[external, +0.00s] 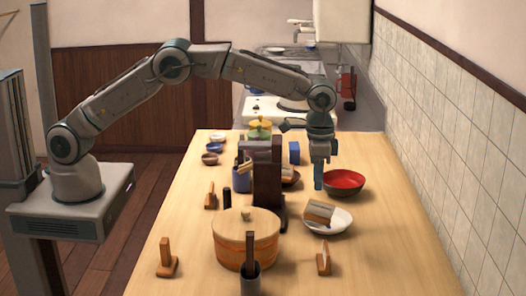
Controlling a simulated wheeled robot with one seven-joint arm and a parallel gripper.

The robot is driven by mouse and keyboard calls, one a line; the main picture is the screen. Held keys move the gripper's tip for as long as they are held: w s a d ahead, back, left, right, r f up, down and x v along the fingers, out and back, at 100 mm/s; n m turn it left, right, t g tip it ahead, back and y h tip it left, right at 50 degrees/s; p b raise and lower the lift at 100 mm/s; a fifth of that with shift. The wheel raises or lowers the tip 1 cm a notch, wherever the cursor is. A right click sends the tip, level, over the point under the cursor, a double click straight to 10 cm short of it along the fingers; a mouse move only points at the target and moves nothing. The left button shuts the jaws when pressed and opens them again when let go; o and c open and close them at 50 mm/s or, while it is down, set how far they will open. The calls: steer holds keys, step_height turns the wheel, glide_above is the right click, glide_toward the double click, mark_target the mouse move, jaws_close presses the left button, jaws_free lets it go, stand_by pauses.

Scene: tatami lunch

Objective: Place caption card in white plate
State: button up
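The white plate (343,227) is a shallow white dish on the right part of the table. A small wooden piece with a greyish face (318,212), which looks like a caption card, lies tilted in it and rests on its left side. My gripper (318,186) points down above and behind the plate, just left of the red bowl, apart from the card. Its blue fingers are seen edge-on, so whether they are open is unclear. Nothing is visible hanging from them.
A red bowl (345,181) stands behind the plate. A lidded wooden tub (264,246), a dark upright stand (268,190) and a dark cup (250,279) are to the left. Small wooden stands (166,261) (323,262) are near the front. The table's right front is clear.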

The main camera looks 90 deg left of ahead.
steer(key=s+a+r, duration=0.2)
steer(key=s+r, duration=0.5)
steer(key=r, duration=0.6)
steer(key=s+r+t, duration=0.2)
steer(key=s+r, duration=0.3)
steer(key=s, duration=0.7)
steer(key=s+f, duration=0.2)
steer(key=s, duration=1)
steer(key=s+a+f+t, duration=0.1)
steer(key=s+f, duration=0.2)
steer(key=s, duration=0.9)
steer(key=shift+a+f, duration=0.3)
steer(key=shift+f, duration=0.05)
steer(key=o, duration=0.5)
